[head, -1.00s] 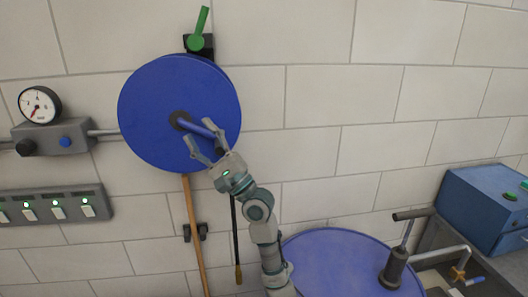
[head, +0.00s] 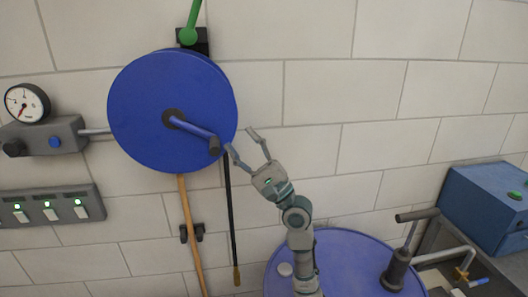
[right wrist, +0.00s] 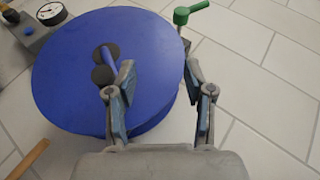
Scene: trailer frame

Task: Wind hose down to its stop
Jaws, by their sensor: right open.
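A blue hose reel disc (head: 150,95) is mounted on the tiled wall, left of centre in the head view. Its crank arm (head: 193,129) runs from the dark hub down to the right and ends in a dark knob (head: 214,146). The tan hose (head: 189,225) hangs from below the disc. My right gripper (head: 243,143) is open and empty, just right of the knob and apart from it. In the right wrist view the disc (right wrist: 70,90) and the knob (right wrist: 103,75) lie beyond the open fingers (right wrist: 159,86). My left gripper is not in view.
A green lever (head: 188,36) sits above the disc. A gauge (head: 27,103) and a switch panel (head: 55,205) are at left. A dark rod (head: 232,225) hangs beside the hose. A blue drum (head: 335,260), a pump handle (head: 398,262) and a blue box (head: 490,205) stand lower right.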

